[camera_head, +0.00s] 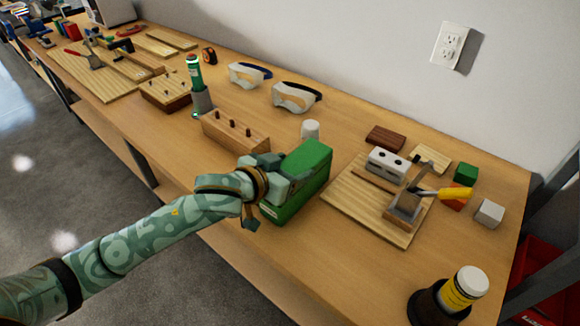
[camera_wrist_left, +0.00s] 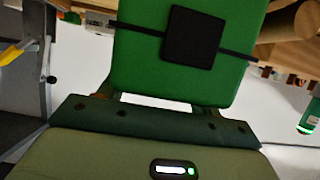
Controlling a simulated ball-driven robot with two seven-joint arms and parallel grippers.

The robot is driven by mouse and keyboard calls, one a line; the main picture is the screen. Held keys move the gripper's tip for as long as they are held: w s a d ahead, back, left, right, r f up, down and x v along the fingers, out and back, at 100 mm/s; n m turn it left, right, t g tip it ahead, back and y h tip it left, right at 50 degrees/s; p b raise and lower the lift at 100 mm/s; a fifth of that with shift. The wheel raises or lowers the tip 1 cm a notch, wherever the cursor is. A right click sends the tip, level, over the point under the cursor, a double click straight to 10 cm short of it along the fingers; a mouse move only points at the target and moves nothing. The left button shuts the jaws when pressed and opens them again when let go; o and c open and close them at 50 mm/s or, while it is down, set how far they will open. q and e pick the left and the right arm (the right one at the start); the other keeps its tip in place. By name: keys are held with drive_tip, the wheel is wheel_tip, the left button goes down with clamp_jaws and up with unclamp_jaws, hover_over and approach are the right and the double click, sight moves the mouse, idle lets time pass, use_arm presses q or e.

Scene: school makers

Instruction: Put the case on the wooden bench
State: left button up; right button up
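The green case (camera_head: 307,172) stands upright at the front middle of the wooden bench (camera_head: 330,270). I cannot tell whether its base touches the bench top. My left gripper (camera_head: 280,185) is at the case's left end, against or very close to it. Its fingertips are hard to make out, so its grip is unclear. In the left wrist view the green case (camera_wrist_left: 140,60) fills the upper middle, with a black square and a dark strap across it. My right gripper is in neither view.
Right of the case is a wooden board (camera_head: 345,205) with a grey block and a yellow-handled tool. A wooden peg block (camera_head: 235,138) and a white cup (camera_head: 310,130) stand behind the gripper. A yellow-labelled bottle (camera_head: 462,290) is front right. Bare bench lies between case and bottle.

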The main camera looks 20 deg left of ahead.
use_arm(q)
drive_tip(key=shift+o, duration=1.4)
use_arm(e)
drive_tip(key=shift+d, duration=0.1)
use_arm(q)
drive_tip(key=p+v, duration=0.4)
drive_tip(key=v, duration=0.8)
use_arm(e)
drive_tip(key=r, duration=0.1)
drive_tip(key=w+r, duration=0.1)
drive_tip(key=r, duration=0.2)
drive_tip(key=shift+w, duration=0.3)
use_arm(q)
drive_tip(key=shift+w, duration=0.1)
